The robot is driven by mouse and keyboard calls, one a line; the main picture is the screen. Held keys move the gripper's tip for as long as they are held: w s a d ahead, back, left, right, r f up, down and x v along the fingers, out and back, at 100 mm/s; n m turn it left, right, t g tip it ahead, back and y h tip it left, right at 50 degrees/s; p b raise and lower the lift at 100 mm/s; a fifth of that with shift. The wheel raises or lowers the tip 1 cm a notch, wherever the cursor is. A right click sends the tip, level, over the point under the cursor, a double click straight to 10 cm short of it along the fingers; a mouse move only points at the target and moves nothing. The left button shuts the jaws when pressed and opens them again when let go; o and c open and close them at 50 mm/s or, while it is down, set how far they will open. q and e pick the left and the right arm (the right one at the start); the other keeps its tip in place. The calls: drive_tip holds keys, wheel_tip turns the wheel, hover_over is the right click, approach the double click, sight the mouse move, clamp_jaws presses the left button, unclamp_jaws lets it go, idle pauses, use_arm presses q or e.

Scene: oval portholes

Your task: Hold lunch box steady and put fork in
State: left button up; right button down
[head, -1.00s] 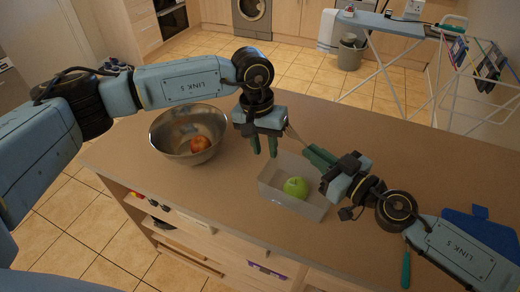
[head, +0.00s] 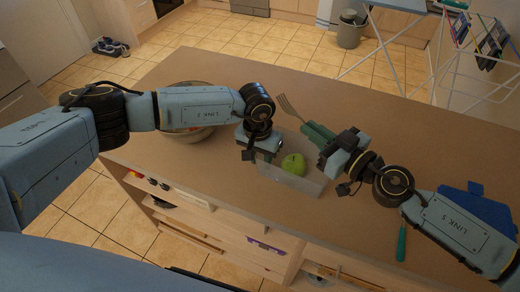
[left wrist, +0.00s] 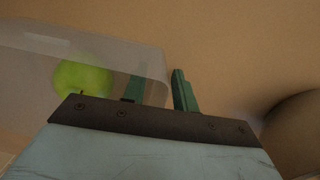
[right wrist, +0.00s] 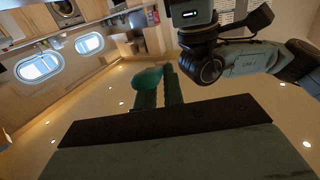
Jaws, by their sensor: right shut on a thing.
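The translucent lunch box (head: 305,184) stands on the counter with a green apple (head: 293,164) in it. My left gripper (head: 268,157) is low at the box's left end. In the left wrist view its fingers (left wrist: 160,90) are apart, one seen through the clear box wall (left wrist: 150,58) and one outside it, so they straddle the wall; contact is unclear. My right gripper (head: 314,131) is shut on the fork (head: 289,106), above and behind the box. The fork's tines point up and left. In the right wrist view a teal handle end (right wrist: 147,78) shows at the fingers.
A metal bowl (head: 192,137) stands to the left, largely hidden behind my left arm. A teal-handled utensil (head: 401,243) and a blue item (head: 470,209) lie at the right. The counter (head: 235,90) behind the box is clear.

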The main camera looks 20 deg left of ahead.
use_arm(q)
drive_tip(key=shift+f, duration=0.15)
drive_tip(key=shift+c, duration=0.5)
clamp_jaws()
use_arm(e)
drive_tip(key=shift+f, duration=0.1)
